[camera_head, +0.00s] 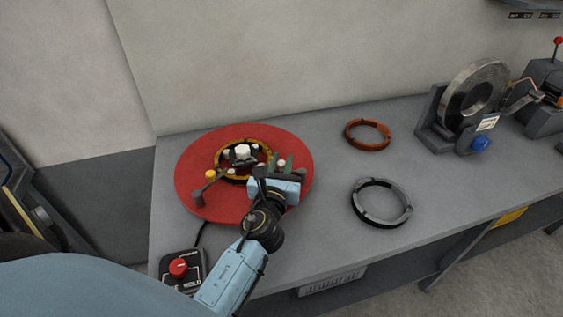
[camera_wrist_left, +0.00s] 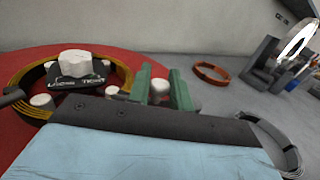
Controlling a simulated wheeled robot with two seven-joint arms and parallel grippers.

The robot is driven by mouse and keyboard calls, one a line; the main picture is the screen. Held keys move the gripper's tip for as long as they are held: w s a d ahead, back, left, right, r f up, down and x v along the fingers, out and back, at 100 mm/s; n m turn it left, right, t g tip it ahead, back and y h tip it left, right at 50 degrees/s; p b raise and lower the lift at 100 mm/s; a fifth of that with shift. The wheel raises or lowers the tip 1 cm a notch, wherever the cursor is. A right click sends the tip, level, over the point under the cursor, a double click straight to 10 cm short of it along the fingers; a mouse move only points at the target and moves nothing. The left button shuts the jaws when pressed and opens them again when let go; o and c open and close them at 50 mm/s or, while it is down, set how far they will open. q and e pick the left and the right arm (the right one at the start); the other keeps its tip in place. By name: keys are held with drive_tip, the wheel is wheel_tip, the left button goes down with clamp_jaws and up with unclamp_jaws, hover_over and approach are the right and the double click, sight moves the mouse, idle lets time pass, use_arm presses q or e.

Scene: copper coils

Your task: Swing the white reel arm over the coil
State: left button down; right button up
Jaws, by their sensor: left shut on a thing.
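A red turntable disc (camera_head: 190,165) lies on the grey bench with a yellow-and-black coil (camera_head: 222,163) on it. At the coil's middle is a dark hub with a white knob (camera_head: 243,152), also in the left wrist view (camera_wrist_left: 75,62). My left gripper (camera_head: 281,165) reaches over the disc's right side, just outside the coil. Its green fingers (camera_wrist_left: 160,90) are shut on a white knob (camera_wrist_left: 159,87), which I take to be the white reel arm's end. The rest of that arm is mostly hidden behind my gripper. My right gripper is not in view.
A yellow-knobbed arm (camera_head: 210,175) points outward at the disc's lower left. A red-button control box (camera_head: 180,267) sits in front. A copper ring (camera_head: 368,135), a grey ring (camera_head: 381,202) and a metal-wheel machine (camera_head: 473,95) stand to the right. Bench between is clear.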

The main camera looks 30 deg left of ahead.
use_arm(q)
drive_tip(key=shift+w+a+r+m+t+h+p, duration=0.15)
drive_tip(key=shift+r+m+t+h+p, duration=0.15)
drive_tip(key=shift+m+h+p, duration=0.35)
drive_tip(key=shift+w+a+m+h+p, duration=0.1)
drive_tip(key=shift+w+m+h+p, duration=0.15)
drive_tip(key=shift+h+p, duration=0.4)
drive_tip(key=shift+w+f+m+t+h, duration=0.2)
drive_tip(key=shift+m+h, duration=0.25)
drive_tip(key=shift+h, duration=0.3)
drive_tip(key=shift+w+f+m+t+h, duration=0.1)
drive_tip(key=shift+w+m+t+h, duration=0.1)
drive_tip(key=shift+m+h, duration=0.4)
drive_tip(key=shift+r, duration=0.1)
drive_tip(key=c, duration=1.3)
unclamp_jaws()
drive_tip(key=shift+c, duration=0.2)
drive_tip(key=shift+s, duration=0.1)
